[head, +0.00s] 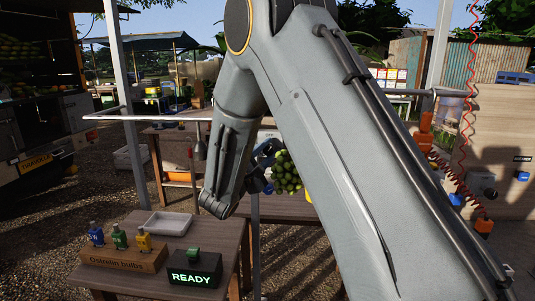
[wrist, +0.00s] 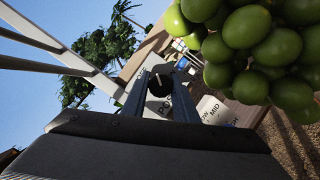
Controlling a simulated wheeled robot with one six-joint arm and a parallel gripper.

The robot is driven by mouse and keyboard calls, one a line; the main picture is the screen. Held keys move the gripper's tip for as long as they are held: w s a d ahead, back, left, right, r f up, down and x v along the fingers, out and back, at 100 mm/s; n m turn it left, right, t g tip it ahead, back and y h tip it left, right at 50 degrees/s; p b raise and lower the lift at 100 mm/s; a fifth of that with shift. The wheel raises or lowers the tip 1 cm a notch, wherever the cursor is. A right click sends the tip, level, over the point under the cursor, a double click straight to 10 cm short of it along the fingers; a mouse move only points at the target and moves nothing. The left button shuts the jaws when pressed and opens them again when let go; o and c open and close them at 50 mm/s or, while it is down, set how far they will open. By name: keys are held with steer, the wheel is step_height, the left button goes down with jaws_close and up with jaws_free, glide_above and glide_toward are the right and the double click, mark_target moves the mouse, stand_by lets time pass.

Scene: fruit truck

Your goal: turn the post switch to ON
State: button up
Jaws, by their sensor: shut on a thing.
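The post switch's dark round knob (wrist: 160,84) shows in the wrist view, with a pale mark on it. It sits on a light plate (wrist: 158,107) with dark lettering, partly hidden by the fingers. My gripper (wrist: 160,90) has one finger on each side of the knob and is shut on it. In the head view my gripper (head: 265,160) is at the post, right of my wrist. My arm hides much of the post there, and the knob's setting cannot be read.
A bunch of green fruit (wrist: 250,45) hangs close to the right of my gripper; it also shows in the head view (head: 287,174). A wooden table (head: 215,250) in front holds a READY box (head: 193,272), coloured bulbs (head: 119,237) and a pale tray (head: 168,223).

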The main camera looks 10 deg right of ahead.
steer(key=m+g+b, duration=0.1)
steer(key=m+b, duration=0.2)
steer(key=b, duration=0.1)
steer(key=m+g+y+b, duration=0.1)
steer(key=m+b, duration=0.1)
steer(key=b, duration=0.2)
steer(key=shift+f+m, duration=0.15)
steer(key=shift+m, duration=0.25)
steer(key=m+g+y+b, duration=0.1)
steer(key=m+y+b, duration=0.1)
steer(key=b, duration=0.5)
steer(key=shift+m, duration=0.9)
steer(key=shift+b, duration=0.55)
steer(key=o, duration=1.1)
steer(key=shift+c, duration=0.2)
steer(key=shift+r, duration=0.2)
steer(key=v, duration=0.8)
steer(key=shift+d, duration=0.1)
